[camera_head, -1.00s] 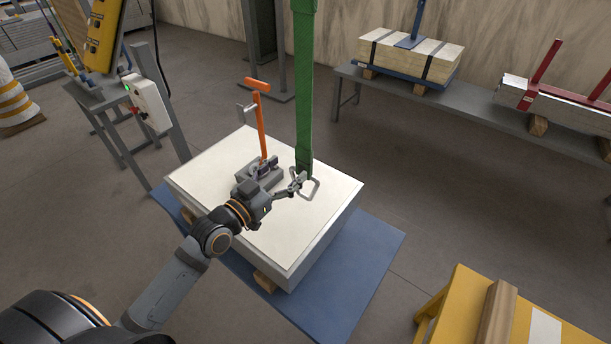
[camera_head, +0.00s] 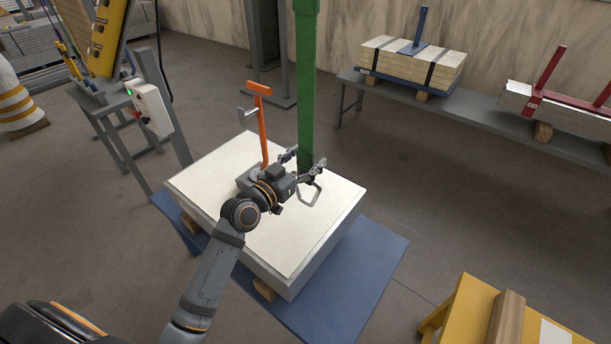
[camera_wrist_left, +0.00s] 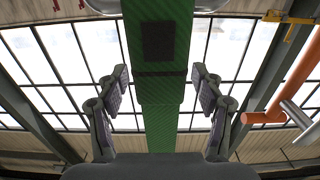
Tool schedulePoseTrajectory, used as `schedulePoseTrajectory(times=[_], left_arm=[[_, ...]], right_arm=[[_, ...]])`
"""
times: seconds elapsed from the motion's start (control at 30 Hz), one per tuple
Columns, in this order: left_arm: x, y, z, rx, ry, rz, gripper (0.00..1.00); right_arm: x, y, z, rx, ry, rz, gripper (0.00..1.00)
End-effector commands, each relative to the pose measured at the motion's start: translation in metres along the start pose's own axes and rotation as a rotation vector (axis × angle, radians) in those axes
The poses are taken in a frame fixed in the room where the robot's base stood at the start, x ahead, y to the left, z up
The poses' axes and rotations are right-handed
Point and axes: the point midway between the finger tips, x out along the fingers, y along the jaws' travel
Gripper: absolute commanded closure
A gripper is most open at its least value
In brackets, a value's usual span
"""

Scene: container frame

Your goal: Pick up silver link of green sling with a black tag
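The green sling (camera_head: 304,90) hangs down over the white slab's top. Its silver link (camera_head: 311,196) shows at the sling's lower end, tilted, just right of my left gripper. My left gripper (camera_head: 304,162) has its fingers spread apart at the sling's lower end, above the link. In the left wrist view the open fingers (camera_wrist_left: 160,85) stand left and right of the green sling (camera_wrist_left: 160,118), with gaps on both sides. The black tag (camera_wrist_left: 158,41) shows on the sling there. My right gripper is not in view.
The white slab (camera_head: 310,238) rests on wood blocks over a blue platform (camera_head: 370,255). An orange lever (camera_head: 263,130) stands on it close behind my left gripper; orange bars (camera_wrist_left: 297,80) also show at right in the wrist view. A yellow stand (camera_head: 452,305) is at lower right.

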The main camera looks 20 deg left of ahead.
Motion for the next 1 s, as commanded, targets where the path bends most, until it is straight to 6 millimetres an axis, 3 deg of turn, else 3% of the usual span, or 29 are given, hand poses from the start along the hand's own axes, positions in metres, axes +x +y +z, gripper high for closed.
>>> schedulePoseTrajectory(times=[0.07,0.43,0.83,1.0], left_arm=[[0.0,0.0,0.0,0.0,0.0,0.0,0.48],[0.0,0.0,0.0,0.0,0.0,0.0,0.98],[0.0,0.0,-0.004,0.001,0.004,0.0,1.0],[0.0,0.0,-0.032,0.004,0.008,0.0,1.0]], right_arm=[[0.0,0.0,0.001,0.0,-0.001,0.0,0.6],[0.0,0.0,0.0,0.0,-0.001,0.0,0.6],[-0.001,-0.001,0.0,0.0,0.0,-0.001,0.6],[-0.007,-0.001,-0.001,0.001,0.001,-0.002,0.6]])
